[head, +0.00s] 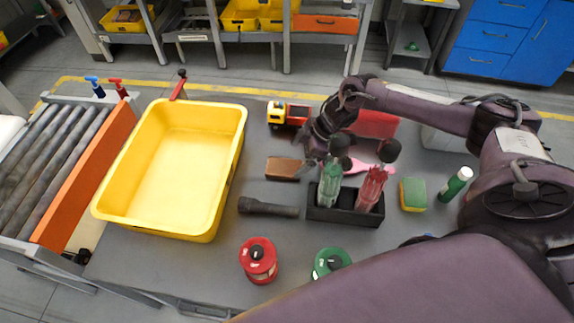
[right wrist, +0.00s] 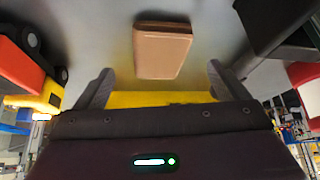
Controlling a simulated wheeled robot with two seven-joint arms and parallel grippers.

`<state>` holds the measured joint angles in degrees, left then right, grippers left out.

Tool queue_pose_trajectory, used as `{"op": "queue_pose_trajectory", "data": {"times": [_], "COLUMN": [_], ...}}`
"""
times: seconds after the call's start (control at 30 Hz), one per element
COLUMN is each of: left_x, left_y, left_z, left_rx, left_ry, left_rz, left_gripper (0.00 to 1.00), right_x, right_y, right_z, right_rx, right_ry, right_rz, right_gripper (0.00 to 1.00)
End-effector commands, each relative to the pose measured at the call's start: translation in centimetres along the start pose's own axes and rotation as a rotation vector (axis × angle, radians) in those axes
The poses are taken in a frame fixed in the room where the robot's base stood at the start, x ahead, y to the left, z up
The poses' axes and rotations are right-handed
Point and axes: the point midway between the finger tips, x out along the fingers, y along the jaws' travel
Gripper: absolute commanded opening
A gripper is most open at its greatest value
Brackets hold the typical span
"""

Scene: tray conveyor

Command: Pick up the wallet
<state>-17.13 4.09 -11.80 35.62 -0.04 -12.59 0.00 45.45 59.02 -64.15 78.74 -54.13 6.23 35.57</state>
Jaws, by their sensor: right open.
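The wallet (head: 284,168) is a small brown flat block lying on the grey table, between the yellow tray and the black bottle holder. It also shows in the right wrist view (right wrist: 163,50), just beyond and between my fingertips. My right gripper (head: 308,163) is just right of the wallet in the head view. In the right wrist view its two fingers (right wrist: 160,72) are spread apart with nothing between them. The wallet looks apart from the fingers. My left gripper is in neither view.
A large empty yellow tray (head: 239,122) stands left of the wallet. A black flashlight (head: 268,207) lies in front of it. A black holder (head: 343,215) with green and red bottles stands to the right. A toy truck (head: 289,113) is behind. Red (head: 258,261) and green (head: 331,262) spools are near the front.

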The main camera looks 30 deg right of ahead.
Motion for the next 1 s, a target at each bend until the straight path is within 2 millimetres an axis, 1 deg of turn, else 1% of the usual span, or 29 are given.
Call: {"op": "queue_pose_trajectory", "data": {"times": [0.1,0.27,0.3,0.4,0.5,0.67,0.77,1.0], "left_x": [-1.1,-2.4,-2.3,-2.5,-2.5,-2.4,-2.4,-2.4], "left_y": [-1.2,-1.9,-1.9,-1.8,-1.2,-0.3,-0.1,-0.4], "left_z": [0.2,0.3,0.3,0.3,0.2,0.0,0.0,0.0], "left_rx": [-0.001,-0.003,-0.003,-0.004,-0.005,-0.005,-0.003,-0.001], "left_ry": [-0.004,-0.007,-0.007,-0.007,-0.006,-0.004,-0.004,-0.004], "left_rz": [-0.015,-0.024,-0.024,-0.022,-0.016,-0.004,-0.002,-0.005], "left_gripper": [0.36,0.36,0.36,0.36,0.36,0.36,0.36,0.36], "right_x": [1.1,3.4,4.1,5.1,5.4,5.5,5.5,5.4], "right_y": [0.0,0.1,0.1,0.2,0.2,0.2,0.2,0.2], "right_z": [-0.6,-1.2,-1.0,-0.9,-0.8,-0.8,-0.8,-0.8], "right_rx": [0.000,0.000,0.001,0.002,0.001,0.000,0.001,0.001], "right_ry": [0.001,-0.001,-0.001,-0.001,-0.002,-0.001,-0.001,-0.001], "right_rz": [-0.002,-0.001,-0.002,0.000,0.001,0.001,0.001,0.001], "right_gripper": [0.94,0.94,0.94,0.94,0.94,0.94,0.83,0.52]}}
